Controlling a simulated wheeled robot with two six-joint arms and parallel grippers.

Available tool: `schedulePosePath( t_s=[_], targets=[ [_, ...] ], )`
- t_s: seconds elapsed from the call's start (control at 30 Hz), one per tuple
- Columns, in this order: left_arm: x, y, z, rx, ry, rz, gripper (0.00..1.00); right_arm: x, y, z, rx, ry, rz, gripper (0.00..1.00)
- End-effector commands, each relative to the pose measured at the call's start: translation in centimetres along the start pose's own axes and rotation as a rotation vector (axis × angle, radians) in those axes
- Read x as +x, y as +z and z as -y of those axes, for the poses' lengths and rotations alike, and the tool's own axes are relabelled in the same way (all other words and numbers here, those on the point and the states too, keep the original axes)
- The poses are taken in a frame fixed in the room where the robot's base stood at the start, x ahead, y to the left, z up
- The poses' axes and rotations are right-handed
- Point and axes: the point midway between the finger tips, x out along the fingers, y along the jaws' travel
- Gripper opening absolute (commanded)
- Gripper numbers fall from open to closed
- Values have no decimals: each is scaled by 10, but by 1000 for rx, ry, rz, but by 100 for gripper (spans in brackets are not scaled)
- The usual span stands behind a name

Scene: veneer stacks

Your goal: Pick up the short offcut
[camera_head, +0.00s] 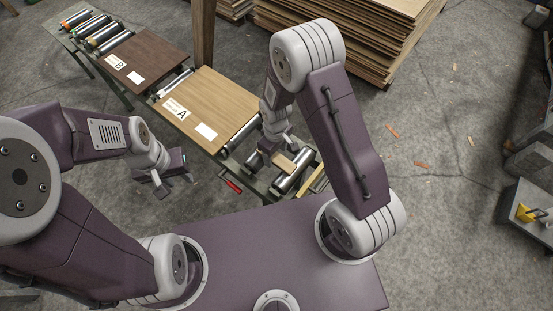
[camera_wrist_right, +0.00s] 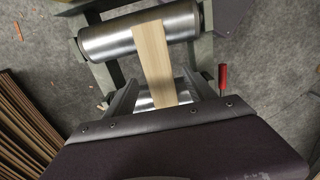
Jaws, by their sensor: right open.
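The short offcut (camera_head: 284,162) is a pale wooden strip at the near end of the roller conveyor. In the right wrist view the offcut (camera_wrist_right: 152,50) lies across a steel roller and reaches back between my fingers. My right gripper (camera_head: 278,150) is over it. In the wrist view its two fingers (camera_wrist_right: 163,90) stand apart, one on each side of the strip, with gaps between. Whether the fingertips are level with the strip is hard to tell. My left gripper (camera_head: 174,184) hangs over the floor left of the conveyor, fingers apart and empty.
Panel A (camera_head: 225,100) and darker panel B (camera_head: 150,55) lie on the conveyor further back. A red handle (camera_head: 232,186) sticks out at its left side, also seen in the wrist view (camera_wrist_right: 222,78). A large veneer stack (camera_head: 350,35) stands behind.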

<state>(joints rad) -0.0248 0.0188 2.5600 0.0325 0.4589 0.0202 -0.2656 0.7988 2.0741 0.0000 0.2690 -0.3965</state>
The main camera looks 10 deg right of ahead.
Motion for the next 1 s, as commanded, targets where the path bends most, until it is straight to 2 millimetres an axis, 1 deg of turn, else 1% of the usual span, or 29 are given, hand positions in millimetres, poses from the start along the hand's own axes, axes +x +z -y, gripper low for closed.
schedulePosePath(
  t_s=[0.03, 0.1, 0.3, 0.33, 0.37, 0.4, 0.47, 0.5, 0.53, 0.57, 0.83, 0.93, 1.0],
  targets=[
    [3, 0, 0, 0, 0, 0, 36, 8, 1, 0, 0, -1, 3, 64],
    [3, 0, 0, 0, 0, 0, 36, 12, 0, 0, 0, 0, 0, 64],
    [2, 0, 0, 0, 0, 0, 36, 13, 0, 0, 0, 0, -1, 64],
    [2, 0, 0, 0, 0, 0, 36, 13, 0, 0, 0, 0, -1, 58],
    [2, 0, 0, 0, 0, 0, 36, 13, 0, 0, 0, 0, -1, 50],
    [2, 0, 0, 0, 0, 0, 36, 12, 0, 0, 0, 0, -1, 39],
    [2, 0, 0, 0, 0, 0, 36, 12, 0, 0, 0, 0, -1, 22],
    [2, 0, 0, 0, 0, 0, 36, 12, 0, 0, 0, 0, 0, 11],
    [2, 0, 0, 0, 0, 0, 36, 12, 0, 0, 0, 0, 0, 2],
    [2, 0, 0, 0, 0, 0, 36, 12, 0, 0, 0, 0, 0, 0],
    [2, 0, 0, 0, 0, 0, 36, 10, 0, 0, 0, 0, -1, 0],
    [-1, 0, 0, 0, 0, 0, 36, 1, 0, 0, 0, 1, -1, 0],
    [-3, 0, 0, 0, 0, 0, 36, -10, -1, 0, 0, 1, -3, 0]
  ],
)
